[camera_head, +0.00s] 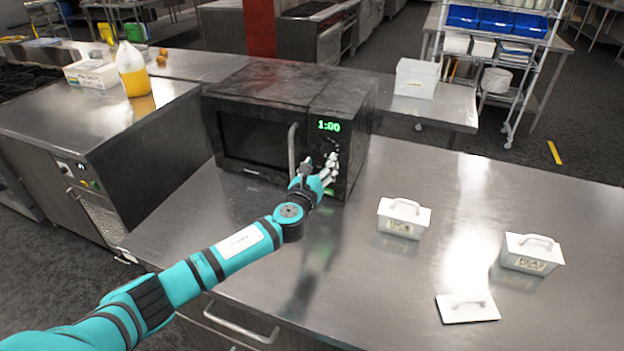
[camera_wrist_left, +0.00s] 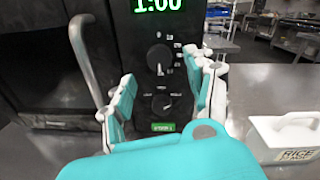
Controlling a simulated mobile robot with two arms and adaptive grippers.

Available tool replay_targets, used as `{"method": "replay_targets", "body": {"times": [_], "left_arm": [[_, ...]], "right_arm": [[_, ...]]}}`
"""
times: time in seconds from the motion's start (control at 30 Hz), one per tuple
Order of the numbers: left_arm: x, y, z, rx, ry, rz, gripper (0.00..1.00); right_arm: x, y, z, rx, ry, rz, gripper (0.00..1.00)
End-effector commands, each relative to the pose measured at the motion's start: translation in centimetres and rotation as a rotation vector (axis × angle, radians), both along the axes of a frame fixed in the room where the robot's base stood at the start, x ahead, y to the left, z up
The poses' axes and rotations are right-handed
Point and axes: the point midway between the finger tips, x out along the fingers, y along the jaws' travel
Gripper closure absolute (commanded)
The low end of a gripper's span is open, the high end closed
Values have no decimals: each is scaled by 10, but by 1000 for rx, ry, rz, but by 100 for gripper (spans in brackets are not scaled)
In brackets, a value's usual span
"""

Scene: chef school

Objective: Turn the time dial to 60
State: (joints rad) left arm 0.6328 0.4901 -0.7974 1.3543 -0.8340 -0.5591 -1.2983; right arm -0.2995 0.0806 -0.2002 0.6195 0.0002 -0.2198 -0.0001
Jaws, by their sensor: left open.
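The black microwave (camera_head: 262,135) stands on the steel counter, its door closed and its green display (camera_head: 329,126) reading 1:00. In the left wrist view the control panel has an upper dial (camera_wrist_left: 159,58) with small marks around it and a lower dial (camera_wrist_left: 161,105). I cannot read which one is the time dial. A green button (camera_wrist_left: 162,127) sits below them. My left gripper (camera_head: 319,162) is open in front of the panel. In the left wrist view its fingers stand on either side of the dials, gripping nothing. Whether they touch the panel is unclear. My right gripper is not in view.
The door handle (camera_wrist_left: 87,60) stands out just left of the left finger. A white lidded container (camera_head: 403,220), another labelled container (camera_head: 531,254) and a loose white lid (camera_head: 467,308) are on the counter at right. The counter between them and the microwave is clear.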

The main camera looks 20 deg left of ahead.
Motion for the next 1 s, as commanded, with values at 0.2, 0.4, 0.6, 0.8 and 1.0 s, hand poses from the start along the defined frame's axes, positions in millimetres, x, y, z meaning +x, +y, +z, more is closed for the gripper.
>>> {"method": "replay_targets", "body": {"times": [0.2,0.4,0.6,0.8,1.0], "left_arm": [[-43,-1,-1,-1,2,0,44],[-67,-1,-1,0,1,0,44],[-73,-1,0,0,1,1,44],[-73,-1,0,0,1,1,44],[-73,-1,-1,0,1,0,44]], "right_arm": [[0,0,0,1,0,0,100],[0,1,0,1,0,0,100],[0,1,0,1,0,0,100],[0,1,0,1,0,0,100],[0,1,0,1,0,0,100]]}}
